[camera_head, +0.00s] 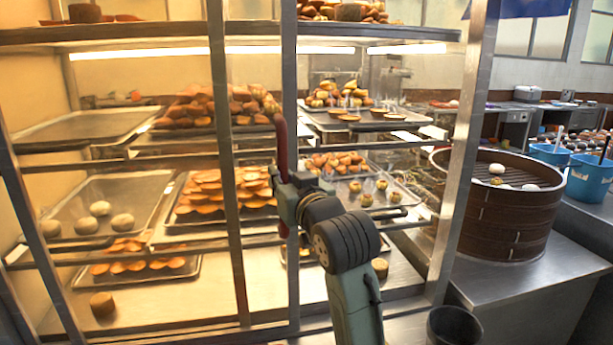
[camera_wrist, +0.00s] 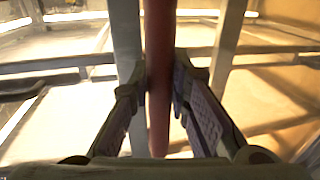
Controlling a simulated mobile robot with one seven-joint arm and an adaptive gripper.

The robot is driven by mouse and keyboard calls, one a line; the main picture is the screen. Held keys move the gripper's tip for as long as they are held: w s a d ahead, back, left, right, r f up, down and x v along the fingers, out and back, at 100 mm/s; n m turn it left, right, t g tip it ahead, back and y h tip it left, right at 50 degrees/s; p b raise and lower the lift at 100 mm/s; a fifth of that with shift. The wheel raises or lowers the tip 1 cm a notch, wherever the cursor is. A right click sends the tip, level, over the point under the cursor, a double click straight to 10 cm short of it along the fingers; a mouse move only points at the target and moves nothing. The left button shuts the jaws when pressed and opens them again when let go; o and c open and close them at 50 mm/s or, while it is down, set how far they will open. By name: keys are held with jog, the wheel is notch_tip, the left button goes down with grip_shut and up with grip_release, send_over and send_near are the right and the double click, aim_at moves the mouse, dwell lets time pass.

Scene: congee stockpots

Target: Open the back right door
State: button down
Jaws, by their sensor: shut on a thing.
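A glass-fronted display cabinet (camera_head: 225,185) with metal frames fills the left and middle of the head view. A long, upright red handle (camera_head: 280,140) stands close to the metal upright (camera_head: 290,60) near the cabinet's middle. My gripper (camera_head: 285,187) is at this handle. In the wrist view the red handle (camera_wrist: 160,40) runs vertically between the two dark fingers of my gripper (camera_wrist: 160,88), which are shut on it. The metal upright (camera_wrist: 126,45) is just left of the handle there. The door frames overlap, so I cannot tell whether any door is displaced.
Inside the cabinet, shelves hold trays of buns and pastries (camera_head: 225,190). A round bamboo steamer (camera_head: 500,205) stands on the steel counter (camera_head: 520,268) at the right. Blue containers (camera_head: 590,177) are at the far right. A dark cup (camera_head: 453,327) is at the bottom front.

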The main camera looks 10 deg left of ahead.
jog(key=shift+s+a, duration=0.3)
jog(key=shift+a, duration=0.6)
jog(key=shift+s+a, duration=0.3)
jog(key=shift+a, duration=0.6)
jog(key=c, duration=1.5)
grip_release()
jog(key=v, duration=1.2)
jog(key=shift+r, duration=0.1)
